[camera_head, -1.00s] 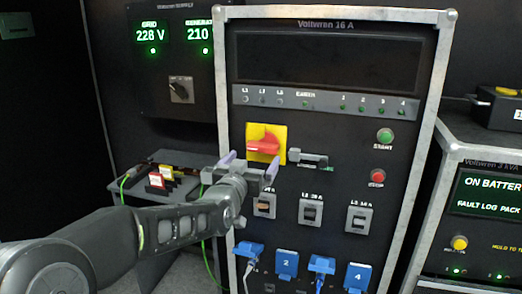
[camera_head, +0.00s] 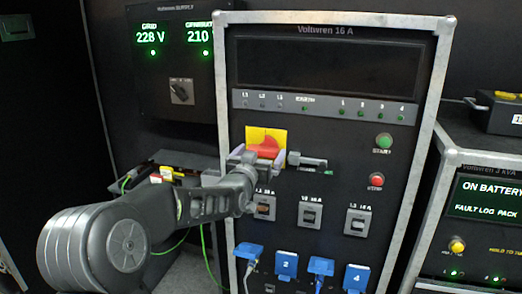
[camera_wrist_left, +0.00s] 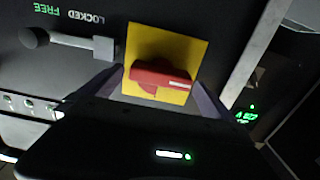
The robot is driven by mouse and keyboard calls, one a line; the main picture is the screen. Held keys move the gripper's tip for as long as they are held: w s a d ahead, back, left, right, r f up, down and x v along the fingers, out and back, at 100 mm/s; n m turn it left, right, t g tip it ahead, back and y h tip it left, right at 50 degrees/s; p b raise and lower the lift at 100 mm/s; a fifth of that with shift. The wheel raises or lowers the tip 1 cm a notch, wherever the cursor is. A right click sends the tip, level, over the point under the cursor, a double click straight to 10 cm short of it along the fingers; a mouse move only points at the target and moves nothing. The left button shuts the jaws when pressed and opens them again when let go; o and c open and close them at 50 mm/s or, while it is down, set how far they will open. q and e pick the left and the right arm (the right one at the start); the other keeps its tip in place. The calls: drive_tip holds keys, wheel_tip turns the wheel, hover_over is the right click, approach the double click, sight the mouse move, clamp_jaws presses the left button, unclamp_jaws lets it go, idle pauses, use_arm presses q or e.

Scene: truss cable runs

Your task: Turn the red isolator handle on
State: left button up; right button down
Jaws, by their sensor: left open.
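The red isolator handle (camera_head: 265,147) sits on a yellow plate (camera_head: 255,133) on the front of the tall rack panel. Its bar lies roughly crosswise. My left gripper (camera_head: 263,158) is open in front of it, with one finger to each side. In the left wrist view the red handle (camera_wrist_left: 160,80) on its yellow plate (camera_wrist_left: 165,42) shows between the two spread fingers. I cannot tell whether either finger touches it. The gripper body hides the plate's lower part in the head view. My right gripper is not in view.
A sliding latch (camera_head: 307,163) is right of the handle; the wrist view shows "LOCKED" and "FREE" beside the latch (camera_wrist_left: 80,43). Green start (camera_head: 384,140) and red stop (camera_head: 376,180) buttons are farther right. Breakers (camera_head: 310,214) and blue sockets (camera_head: 287,263) are below.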

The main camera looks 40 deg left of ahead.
use_arm(q)
drive_tip(key=shift+w, duration=0.15)
drive_tip(key=shift+c, duration=0.2)
drive_tip(key=c, duration=1.3)
drive_tip(key=shift+o, duration=0.2)
